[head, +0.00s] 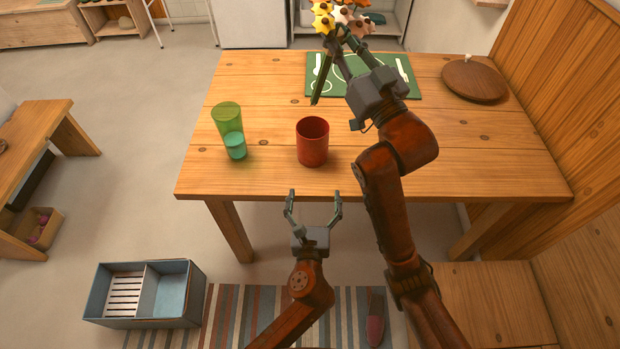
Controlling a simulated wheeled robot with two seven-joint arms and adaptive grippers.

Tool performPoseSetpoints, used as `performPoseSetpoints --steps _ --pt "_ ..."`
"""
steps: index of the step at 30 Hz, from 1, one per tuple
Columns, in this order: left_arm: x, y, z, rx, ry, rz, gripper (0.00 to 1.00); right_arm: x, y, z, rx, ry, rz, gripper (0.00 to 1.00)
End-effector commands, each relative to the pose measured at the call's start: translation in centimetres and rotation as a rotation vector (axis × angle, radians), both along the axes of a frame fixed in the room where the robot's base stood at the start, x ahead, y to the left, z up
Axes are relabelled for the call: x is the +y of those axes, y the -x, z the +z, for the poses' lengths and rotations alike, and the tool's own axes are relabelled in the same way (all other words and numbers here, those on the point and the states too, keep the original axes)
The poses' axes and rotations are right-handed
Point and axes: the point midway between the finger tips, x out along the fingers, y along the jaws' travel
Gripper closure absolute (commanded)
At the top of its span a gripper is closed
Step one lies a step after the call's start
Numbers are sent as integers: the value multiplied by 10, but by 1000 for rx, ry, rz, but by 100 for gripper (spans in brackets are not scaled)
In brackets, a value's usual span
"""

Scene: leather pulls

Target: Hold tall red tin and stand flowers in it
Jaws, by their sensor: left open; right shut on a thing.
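The tall red tin (312,145) stands upright on the wooden table near its front edge, its open mouth upward. My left gripper (314,196) is open and empty, in front of the table edge and just below the tin in the picture, apart from it. My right gripper (346,45) is shut on the flowers (342,16), a bunch with yellow, white and orange heads. It holds them above the back of the table, with the green stems (320,88) pointing down, up and to the right of the tin. The fingers hide part of the stems.
A green and teal tumbler (230,128) stands left of the tin. A green placemat (404,88) lies at the back, partly behind my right arm. A round brown board (475,82) lies at the back right. The table (260,85) is clear between tumbler and placemat.

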Motion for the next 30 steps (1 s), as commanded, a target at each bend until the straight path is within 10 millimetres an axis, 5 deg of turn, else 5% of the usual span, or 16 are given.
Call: performPoseSetpoints --steps 3,8,30 --pt "9 -24 25 -55 -31 9 17 0 0 1 -2 -1 0 100" --pt "12 -37 38 -84 -48 11 17 0 0 1 -1 -1 0 100" --pt "7 -146 38 -84 -47 11 17 0 0 1 -2 -1 0 100"
